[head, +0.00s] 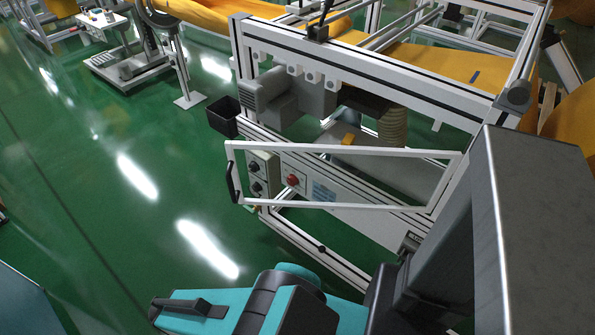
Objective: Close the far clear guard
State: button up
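A clear guard (340,148) with a thin white frame stands on the side of the white-framed machine (370,66). It appears swung open, angled out from the machine frame, with its free end at the left. A black handle (232,182) is on that left end. The right end meets the machine near a frame post, and its hinge side is hard to make out. Through the panel I see control boxes with knobs and a red button. My teal and black arm shows at the bottom of the head view, but I see no gripper fingertips.
A black bin (223,117) hangs at the machine's left corner, close to the guard's handle end. A grey motor (299,94) sits inside the frame. The green floor (130,215) left of the guard is clear. Orange felt (440,62) runs behind.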

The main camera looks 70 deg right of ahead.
aim_at(455, 157)
jog(key=k, duration=0.45)
jog(key=z, duration=2.4)
jog(key=i, duration=0.2)
jog(key=u, duration=0.15)
jog(key=k, duration=0.2)
jog(key=u, duration=0.1)
